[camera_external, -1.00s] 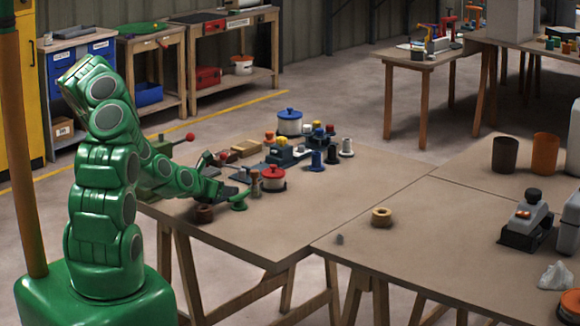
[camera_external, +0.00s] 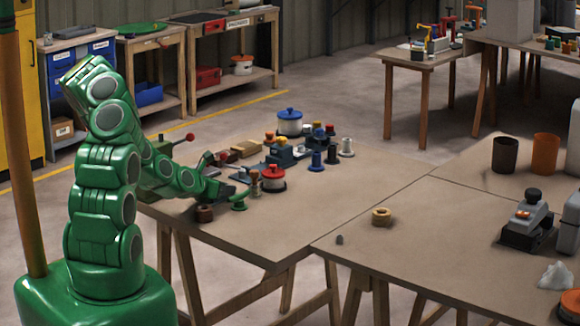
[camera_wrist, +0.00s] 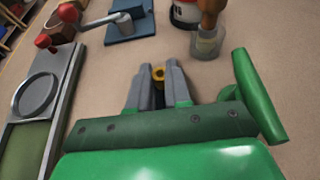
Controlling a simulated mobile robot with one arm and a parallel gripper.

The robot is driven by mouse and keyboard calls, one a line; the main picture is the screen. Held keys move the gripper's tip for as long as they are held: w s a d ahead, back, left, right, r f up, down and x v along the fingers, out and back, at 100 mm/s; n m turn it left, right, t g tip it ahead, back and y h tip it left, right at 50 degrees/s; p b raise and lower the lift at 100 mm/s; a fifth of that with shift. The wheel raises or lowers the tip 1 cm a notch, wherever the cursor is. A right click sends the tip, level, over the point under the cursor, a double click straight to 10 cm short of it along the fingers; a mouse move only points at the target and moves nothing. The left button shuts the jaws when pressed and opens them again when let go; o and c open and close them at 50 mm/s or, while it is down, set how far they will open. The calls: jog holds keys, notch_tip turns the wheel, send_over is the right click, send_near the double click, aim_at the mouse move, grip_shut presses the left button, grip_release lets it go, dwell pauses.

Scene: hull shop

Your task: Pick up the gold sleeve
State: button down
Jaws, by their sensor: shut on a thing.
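The gold sleeve (camera_wrist: 158,73) shows in the wrist view as a small gold ring between the fingertips of my gripper (camera_wrist: 157,80). The grey fingers are shut on it, one on each side, and hide most of it. In the external view my gripper (camera_external: 228,190) is low over the left part of the near table, and the sleeve cannot be made out there. Whether the sleeve touches the tabletop is not clear.
A green-handled piece (camera_wrist: 258,95) stands close on the right of my gripper. A clear jar with a brown handle (camera_wrist: 207,40), a blue plate (camera_wrist: 130,22) and a grey fixture (camera_wrist: 38,95) are near. A red-lidded pot (camera_external: 273,180) stands beyond. The table's front right is clear.

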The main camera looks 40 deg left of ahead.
notch_tip(320, 180, up, 10)
dwell(0.7)
